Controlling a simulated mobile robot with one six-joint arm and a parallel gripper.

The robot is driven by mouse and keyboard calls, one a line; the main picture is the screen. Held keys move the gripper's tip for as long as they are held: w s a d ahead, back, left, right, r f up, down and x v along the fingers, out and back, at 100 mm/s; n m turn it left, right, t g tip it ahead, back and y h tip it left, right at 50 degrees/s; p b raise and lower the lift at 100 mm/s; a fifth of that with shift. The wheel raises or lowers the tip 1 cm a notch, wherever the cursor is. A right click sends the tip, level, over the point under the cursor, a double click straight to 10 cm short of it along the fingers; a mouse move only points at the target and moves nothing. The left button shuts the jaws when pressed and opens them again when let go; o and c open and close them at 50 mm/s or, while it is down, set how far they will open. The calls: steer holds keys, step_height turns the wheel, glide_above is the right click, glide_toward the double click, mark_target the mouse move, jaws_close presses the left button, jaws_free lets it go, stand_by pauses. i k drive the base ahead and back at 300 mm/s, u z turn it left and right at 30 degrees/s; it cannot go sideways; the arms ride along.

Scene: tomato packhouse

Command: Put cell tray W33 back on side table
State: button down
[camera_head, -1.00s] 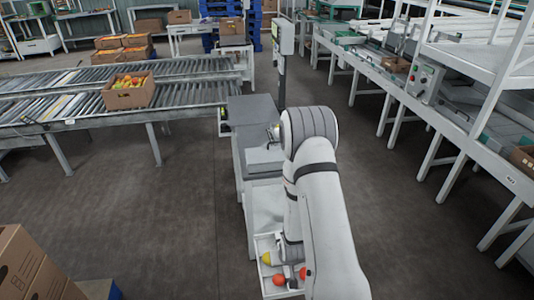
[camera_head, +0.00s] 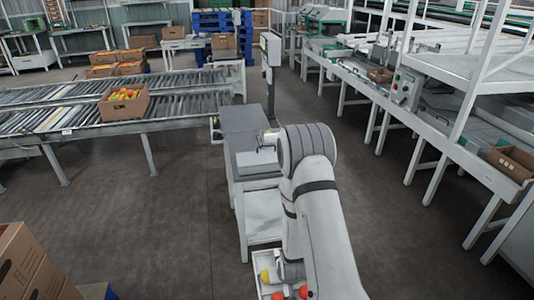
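A shallow white tray (camera_head: 259,291) with red tomatoes and one yellow tomato shows at the bottom edge, partly behind my arm and cut off by the frame. No label is readable on it, so I cannot confirm it is W33. My wrist sits right over the tray, but my gripper's fingers are hidden. I cannot tell whether they hold the tray. Ahead stands a grey-topped table (camera_head: 238,121) with a white lower part (camera_head: 262,208) on its near side. My arm hides some of its right side. I cannot tell if this is the side table.
A roller conveyor (camera_head: 60,115) on the left carries a box of tomatoes (camera_head: 123,102). A post with a control box (camera_head: 271,50) rises behind the table. A long bench (camera_head: 440,140) runs along the right. Cartons (camera_head: 28,265) stand lower left. Open floor lies on both sides.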

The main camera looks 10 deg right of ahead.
mark_target(246, 145)
steer(key=z, duration=0.05)
steer(key=i, duration=0.9)
steer(key=u, duration=0.1)
